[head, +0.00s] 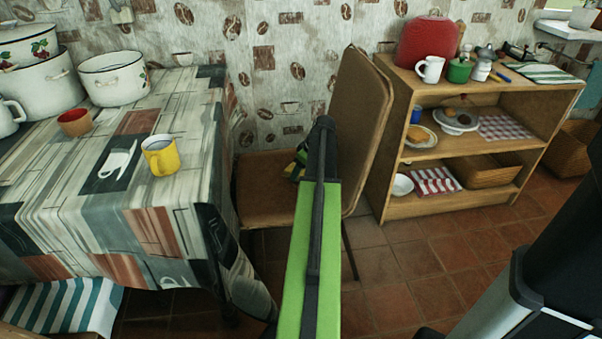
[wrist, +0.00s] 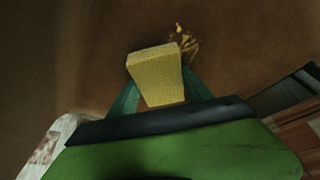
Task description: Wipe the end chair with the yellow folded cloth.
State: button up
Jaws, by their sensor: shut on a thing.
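The end chair (head: 265,185) is brown and stands between the table and the shelf, its backrest (head: 358,120) on the right. My gripper (head: 299,163) is over the chair seat, partly hidden behind my arm. In the wrist view my gripper (wrist: 160,92) is shut on the yellow folded cloth (wrist: 154,72), which sticks out past the green fingers over the brown seat. A yellowish-brown smear or crumbs (wrist: 184,43) lie on the seat just beyond the cloth's right end. Whether the cloth touches the seat is unclear.
The table (head: 60,215) on the left has a patterned cloth, enamel pots (head: 113,78), a yellow mug (head: 161,155) and a red cup (head: 75,122). A wooden shelf (head: 480,88) with dishes stands right of the chair. Tiled floor (head: 400,275) is open in front.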

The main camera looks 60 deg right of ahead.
aim_at(289, 167)
jog(key=shift+w+d, duration=1)
jog(key=shift+d, duration=0.2)
jog(key=shift+w+a, duration=0.75)
jog(key=shift+a, duration=0.05)
jog(key=shift+s+a+r, duration=0.1)
jog(key=shift+s+a, duration=1.2)
jog(key=shift+a, duration=0.15)
jog(key=shift+s+a, duration=1.25)
jog(key=shift+a, duration=0.2)
jog(key=shift+s+a, duration=1.25)
jog(key=shift+a, duration=0.25)
jog(key=shift+w+a, duration=0.6)
jog(key=shift+w, duration=0.25)
jog(key=shift+w+d, duration=1.1)
jog(key=shift+d, duration=0.25)
jog(key=shift+w+d, duration=1.35)
jog(key=shift+d, duration=0.2)
jog(key=shift+w+d, duration=1.3)
jog(key=shift+d, duration=0.25)
